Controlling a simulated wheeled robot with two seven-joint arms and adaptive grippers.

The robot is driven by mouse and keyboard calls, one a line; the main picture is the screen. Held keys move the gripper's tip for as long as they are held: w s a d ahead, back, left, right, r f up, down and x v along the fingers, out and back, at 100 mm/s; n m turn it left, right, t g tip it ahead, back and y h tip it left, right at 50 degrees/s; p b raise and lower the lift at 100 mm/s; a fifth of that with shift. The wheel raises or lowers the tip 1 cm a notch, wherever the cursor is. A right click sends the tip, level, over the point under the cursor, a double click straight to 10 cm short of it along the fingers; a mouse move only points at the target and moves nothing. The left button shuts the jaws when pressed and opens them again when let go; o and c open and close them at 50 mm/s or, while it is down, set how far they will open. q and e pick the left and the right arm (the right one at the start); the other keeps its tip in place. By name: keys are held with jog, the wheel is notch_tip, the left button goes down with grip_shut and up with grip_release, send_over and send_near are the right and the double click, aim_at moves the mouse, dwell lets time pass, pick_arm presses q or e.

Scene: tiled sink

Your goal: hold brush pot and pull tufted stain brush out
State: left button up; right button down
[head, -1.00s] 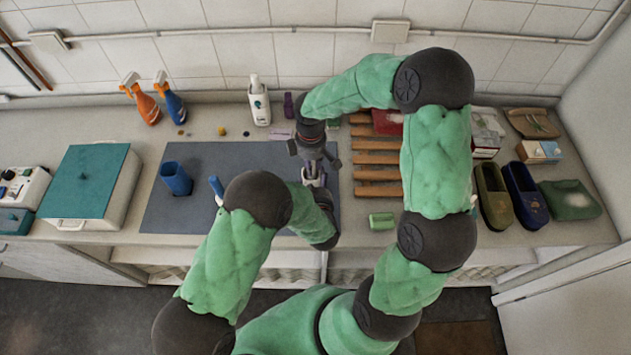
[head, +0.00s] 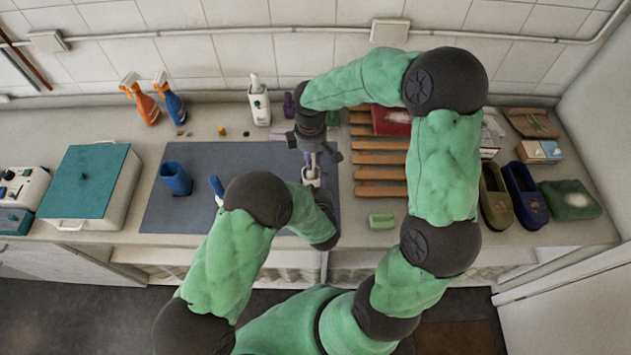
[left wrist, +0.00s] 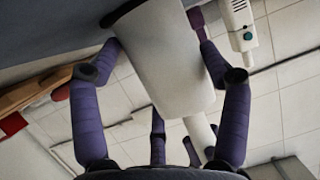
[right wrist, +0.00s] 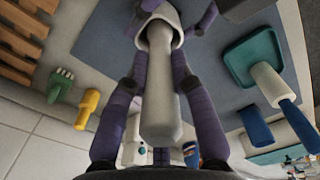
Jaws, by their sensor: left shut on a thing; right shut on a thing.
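The white brush pot (left wrist: 165,60) is held between the purple fingers of my left gripper (left wrist: 160,50), which is shut on it. It also shows in the head view (head: 312,178) over the right part of the grey mat. My right gripper (right wrist: 157,72) is shut on the pale grey handle of the stain brush (right wrist: 160,105). The handle runs into the pot's mouth (right wrist: 160,22) in the right wrist view. The tufted end is hidden, so I cannot tell how deep it sits. In the head view my right gripper (head: 314,150) is just above the pot.
A blue cup (head: 175,178) stands on the grey mat (head: 240,165). A wooden rack (head: 378,172) and a green block (head: 381,221) lie to the right. Spray bottles (head: 147,105) and a white bottle (head: 259,103) stand along the back.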

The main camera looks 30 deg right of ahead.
jog(key=shift+r, duration=2.2)
pick_arm(q)
jog(key=o, duration=1.1)
jog(key=shift+o, duration=0.2)
pick_arm(e)
jog(key=shift+r+p, duration=1.55)
jog(key=shift+r, duration=0.35)
pick_arm(q)
jog(key=w+r+v, duration=0.1)
jog(key=r+v, duration=0.1)
jog(key=v, duration=1.1)
jog(key=shift+d+r, duration=0.25)
jog(key=shift+r, duration=0.1)
